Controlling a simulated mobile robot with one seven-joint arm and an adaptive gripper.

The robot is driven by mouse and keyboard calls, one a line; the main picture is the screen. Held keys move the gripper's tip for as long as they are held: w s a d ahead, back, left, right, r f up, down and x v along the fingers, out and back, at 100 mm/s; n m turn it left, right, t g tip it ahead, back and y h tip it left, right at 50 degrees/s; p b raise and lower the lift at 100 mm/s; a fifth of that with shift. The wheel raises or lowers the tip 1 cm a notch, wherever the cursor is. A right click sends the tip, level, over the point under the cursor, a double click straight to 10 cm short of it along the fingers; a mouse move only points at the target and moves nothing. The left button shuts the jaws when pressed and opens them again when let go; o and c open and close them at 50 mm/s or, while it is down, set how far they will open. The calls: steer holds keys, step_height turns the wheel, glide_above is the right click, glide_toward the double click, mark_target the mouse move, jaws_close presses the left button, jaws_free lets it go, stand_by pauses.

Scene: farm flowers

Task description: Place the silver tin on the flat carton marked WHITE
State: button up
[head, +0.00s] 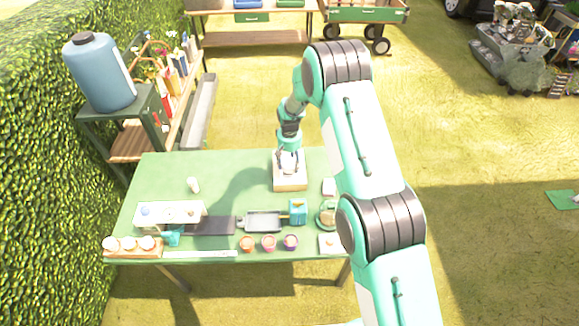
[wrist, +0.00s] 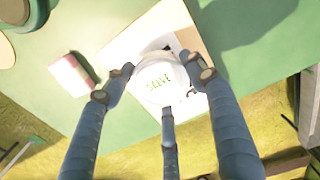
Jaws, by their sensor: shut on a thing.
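The tin is mostly hidden there. I cannot tell whether the tin touches the carton.
A small pink-and-white block (wrist: 72,74) lies beside the carton. On the green table (head: 155,178) stand a white jar (head: 193,185), a grey tray (head: 264,222), a blue holder (head: 298,211) and several small pots. The table left of the carton is mostly clear.

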mark_target(290, 163)
steer(key=shift+f, duration=1)
steer(key=shift+f, duration=0.15)
steer(key=o, duration=1.2)
steer(key=shift+r, duration=0.2)
steer(key=shift+r, duration=6)
